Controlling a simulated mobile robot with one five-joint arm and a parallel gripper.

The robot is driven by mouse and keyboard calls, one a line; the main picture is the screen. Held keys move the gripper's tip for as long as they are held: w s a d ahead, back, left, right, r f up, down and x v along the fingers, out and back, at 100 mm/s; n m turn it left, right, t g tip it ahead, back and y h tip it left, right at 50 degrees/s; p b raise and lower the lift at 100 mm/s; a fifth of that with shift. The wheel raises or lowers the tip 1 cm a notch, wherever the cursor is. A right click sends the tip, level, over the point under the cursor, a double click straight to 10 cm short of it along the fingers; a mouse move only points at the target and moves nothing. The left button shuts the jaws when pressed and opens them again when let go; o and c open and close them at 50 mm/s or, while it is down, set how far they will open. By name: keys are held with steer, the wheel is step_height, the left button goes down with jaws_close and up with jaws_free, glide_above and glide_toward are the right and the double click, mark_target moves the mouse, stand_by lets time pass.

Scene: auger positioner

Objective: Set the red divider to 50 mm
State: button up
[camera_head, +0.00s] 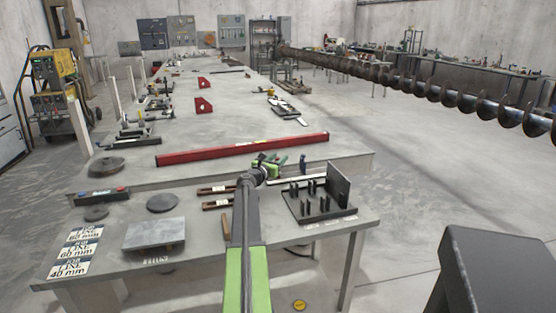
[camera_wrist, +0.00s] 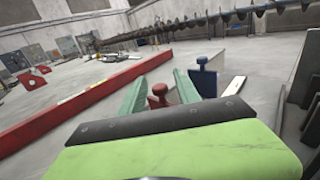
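The red divider (camera_wrist: 159,95) shows in the wrist view as a red piece with a rounded knob on top. It stands between the two teal fingers of my gripper (camera_wrist: 164,82), which are apart, with a gap visible beside the knob. A blue divider (camera_wrist: 205,77) stands just right of the right finger. In the head view my gripper (camera_head: 272,163) is over the rear edge of the near bench, and the blue divider (camera_head: 302,163) is to its right. The red divider cannot be made out there. The dividers' lower parts are hidden, and no scale reading is legible.
A long red bar (camera_head: 245,149) lies across the far table. A black rack (camera_head: 318,206) with upright pegs and a tall plate stands right of my arm. Line plates (camera_head: 77,253) marked 80, 60 and 40 mm lie at the left. A large auger (camera_head: 450,94) is at the right.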

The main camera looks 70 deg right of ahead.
jaws_close()
stand_by(1.4)
